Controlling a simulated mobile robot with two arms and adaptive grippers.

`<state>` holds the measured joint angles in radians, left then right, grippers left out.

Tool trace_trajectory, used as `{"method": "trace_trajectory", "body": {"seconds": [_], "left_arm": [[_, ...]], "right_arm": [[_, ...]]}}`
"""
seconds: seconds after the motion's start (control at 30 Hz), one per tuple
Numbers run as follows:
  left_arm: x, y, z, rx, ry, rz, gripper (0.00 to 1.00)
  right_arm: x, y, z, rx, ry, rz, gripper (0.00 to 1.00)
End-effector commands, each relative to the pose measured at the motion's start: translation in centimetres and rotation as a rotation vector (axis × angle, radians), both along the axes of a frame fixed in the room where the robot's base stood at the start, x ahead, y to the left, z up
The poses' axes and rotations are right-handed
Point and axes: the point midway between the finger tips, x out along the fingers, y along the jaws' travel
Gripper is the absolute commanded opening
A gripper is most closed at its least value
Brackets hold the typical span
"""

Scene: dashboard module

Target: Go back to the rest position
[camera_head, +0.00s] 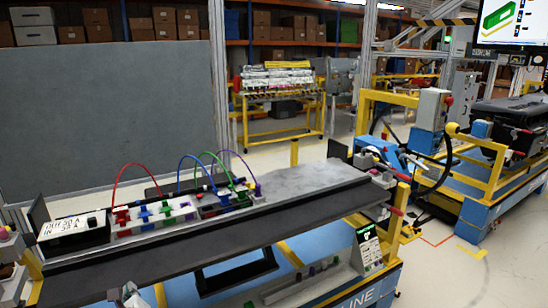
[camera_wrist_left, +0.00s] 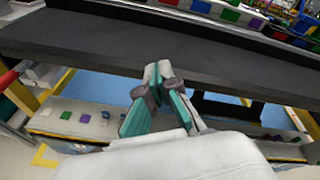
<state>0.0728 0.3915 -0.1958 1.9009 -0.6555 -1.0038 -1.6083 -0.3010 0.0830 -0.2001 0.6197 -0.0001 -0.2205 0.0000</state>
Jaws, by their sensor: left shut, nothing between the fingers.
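My left gripper (camera_head: 130,292) shows only as a small part at the bottom edge of the head view, just in front of the dark front beam of the workbench. In the left wrist view its grey and teal fingers (camera_wrist_left: 158,72) are together at the tips, with nothing between them. They point toward the dark beam (camera_wrist_left: 220,62) and look apart from it, though the exact gap is hard to tell. My right gripper is in neither view.
A dashboard module (camera_head: 165,215) with coloured connectors and arching red, blue, green and purple cables lies on the bench behind the dark beam (camera_head: 180,265). A lower shelf (camera_wrist_left: 75,122) holds small coloured parts. A yellow-framed station (camera_head: 485,185) stands at right, with open floor between.

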Motion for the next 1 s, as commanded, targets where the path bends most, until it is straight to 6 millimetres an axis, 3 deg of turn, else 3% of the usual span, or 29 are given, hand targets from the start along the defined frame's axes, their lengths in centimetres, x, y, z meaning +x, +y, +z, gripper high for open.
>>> {"method": "trace_trajectory", "body": {"seconds": [0.03, 0.2, 0.4, 0.6, 0.87, 1.0], "left_arm": [[-2.4, -1.3, -2.5, -0.190, -0.006, 0.042, 0.00], [-11.4, -6.1, -9.0, -0.865, -0.032, 0.321, 0.00], [-19.3, -10.3, -12.1, -1.333, -0.043, 0.676, 0.00], [-24.8, -13.1, -12.9, -1.578, -0.050, 0.966, 0.00], [-30.6, -16.1, -12.7, -1.770, -0.063, 1.321, 0.00], [-30.1, -16.4, -15.5, -1.769, -0.060, 1.356, 0.00]], "right_arm": [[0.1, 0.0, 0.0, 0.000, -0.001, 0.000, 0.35], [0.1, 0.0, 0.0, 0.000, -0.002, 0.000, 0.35], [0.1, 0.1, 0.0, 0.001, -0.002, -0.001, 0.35], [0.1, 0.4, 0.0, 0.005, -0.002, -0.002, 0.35], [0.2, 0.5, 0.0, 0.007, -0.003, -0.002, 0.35], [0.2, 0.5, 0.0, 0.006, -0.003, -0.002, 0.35]]}}
